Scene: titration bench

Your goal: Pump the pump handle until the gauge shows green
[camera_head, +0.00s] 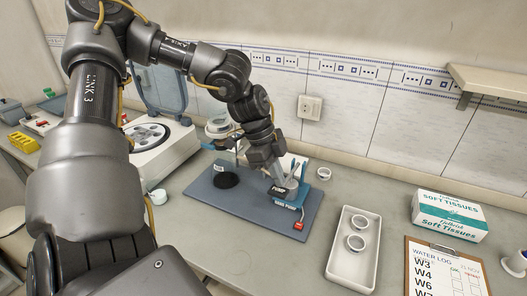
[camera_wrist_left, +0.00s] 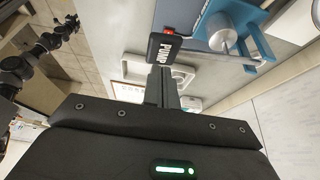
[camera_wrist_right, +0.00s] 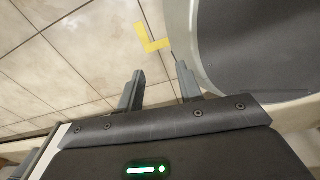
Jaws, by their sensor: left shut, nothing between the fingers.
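The black pump handle marked PUMP (camera_head: 278,189) is at the blue pump stand (camera_head: 303,184), on the right of the blue-grey board (camera_head: 255,212). In the left wrist view the handle (camera_wrist_left: 163,47) lies just past my left fingertips, with a metal cylinder and rod beside it. My left gripper (camera_head: 275,172) is shut and empty, right over the handle; I cannot tell whether it touches. My right gripper (camera_wrist_right: 158,78) is open and empty, away from the bench. No gauge face or green reading can be made out.
A white tray (camera_head: 339,268) with two small cups, a tissue box (camera_head: 450,214) and a clipboard (camera_head: 445,272) stand to the right. A white machine with an open lid (camera_head: 165,148) is behind my left arm. The bench between board and tray is clear.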

